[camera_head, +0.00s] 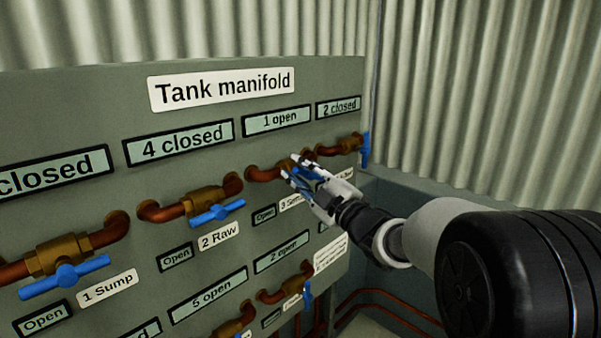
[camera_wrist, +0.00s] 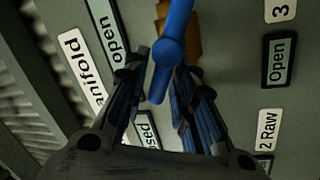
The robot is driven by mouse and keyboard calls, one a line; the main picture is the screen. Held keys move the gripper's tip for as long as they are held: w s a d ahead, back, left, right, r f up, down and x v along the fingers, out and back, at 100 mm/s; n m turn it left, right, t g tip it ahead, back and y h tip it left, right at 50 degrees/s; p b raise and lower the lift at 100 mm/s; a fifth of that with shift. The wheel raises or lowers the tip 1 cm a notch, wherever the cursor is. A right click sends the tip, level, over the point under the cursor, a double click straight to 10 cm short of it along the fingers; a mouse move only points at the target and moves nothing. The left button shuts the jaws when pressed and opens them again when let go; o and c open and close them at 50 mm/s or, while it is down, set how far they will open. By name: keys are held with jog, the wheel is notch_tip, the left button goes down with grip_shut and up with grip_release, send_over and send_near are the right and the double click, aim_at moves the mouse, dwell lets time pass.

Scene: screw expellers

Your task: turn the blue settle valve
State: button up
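The valve above the label starting "3 Se" (camera_head: 290,204) has a copper pipe (camera_head: 262,174); the rest of that label is hidden by my gripper. My gripper (camera_head: 291,165) is at this valve and covers most of its handle in the head view. In the wrist view the blue handle (camera_wrist: 170,48) runs up and down in front of a brass body (camera_wrist: 189,40). Its lower end lies between the fingers of my gripper (camera_wrist: 160,68), which are apart on either side. I see gaps beside the handle, though contact at the left fingertip is unclear.
The grey "Tank manifold" panel (camera_head: 120,92) carries other blue-handled valves: "1 Sump" (camera_head: 65,276), "2 Raw" (camera_head: 217,213) and one at the right edge (camera_head: 365,150). A lower row of valves sits beneath. A corrugated wall (camera_head: 480,100) stands at right.

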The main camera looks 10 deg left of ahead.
jog(key=shift+o, duration=0.6)
jog(key=shift+s, duration=0.1)
jog(key=shift+s+d+f, duration=0.15)
jog(key=shift+s+d, duration=0.1)
jog(key=shift+d, duration=0.1)
jog(key=v, duration=1.1)
jog(key=s+d, duration=0.5)
jog(key=d, duration=0.1)
jog(key=shift+w+d, duration=0.1)
jog(key=shift+d, duration=0.05)
